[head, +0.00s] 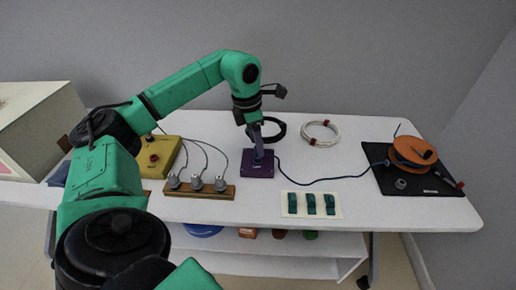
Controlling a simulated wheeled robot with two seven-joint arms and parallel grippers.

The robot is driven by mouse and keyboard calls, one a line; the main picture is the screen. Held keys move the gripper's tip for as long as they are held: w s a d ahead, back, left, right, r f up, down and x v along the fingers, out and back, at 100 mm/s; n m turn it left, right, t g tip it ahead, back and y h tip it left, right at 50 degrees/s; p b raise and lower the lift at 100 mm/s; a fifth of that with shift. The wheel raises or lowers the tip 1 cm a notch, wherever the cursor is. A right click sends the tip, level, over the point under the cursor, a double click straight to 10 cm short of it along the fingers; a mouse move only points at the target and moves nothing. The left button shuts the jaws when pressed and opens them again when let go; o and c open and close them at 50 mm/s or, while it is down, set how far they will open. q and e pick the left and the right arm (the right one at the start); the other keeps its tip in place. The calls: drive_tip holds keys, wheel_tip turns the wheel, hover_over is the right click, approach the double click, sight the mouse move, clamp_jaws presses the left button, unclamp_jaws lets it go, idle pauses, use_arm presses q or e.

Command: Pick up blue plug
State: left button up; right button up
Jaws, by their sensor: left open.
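A blue cable (325,181) runs across the white table from a purple box (258,170) to a black mat at the right. A small dark blue piece (381,163) at the cable's mat end looks like the blue plug; it is too small to be sure. My left gripper (257,143) is open and points down just above the purple box, well left of that piece. Its fingers overlap a purplish upright part there, and I cannot tell whether they touch it. My right gripper is out of view.
The black mat (430,187) holds an orange spool (412,152). A white card (311,212) with teal pieces lies at the front. A wooden strip (199,193) with grey plugs and a yellow box (160,156) stand left. A white coil (321,132) lies at the back.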

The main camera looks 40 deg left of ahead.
use_arm(q)
drive_tip(key=f, duration=0.3)
drive_tip(key=shift+w, duration=0.25)
clamp_jaws()
wheel_tip(320, 180, up, 20)
drive_tip(key=p, duration=0.5)
drive_tip(key=shift+r, duration=0.1)
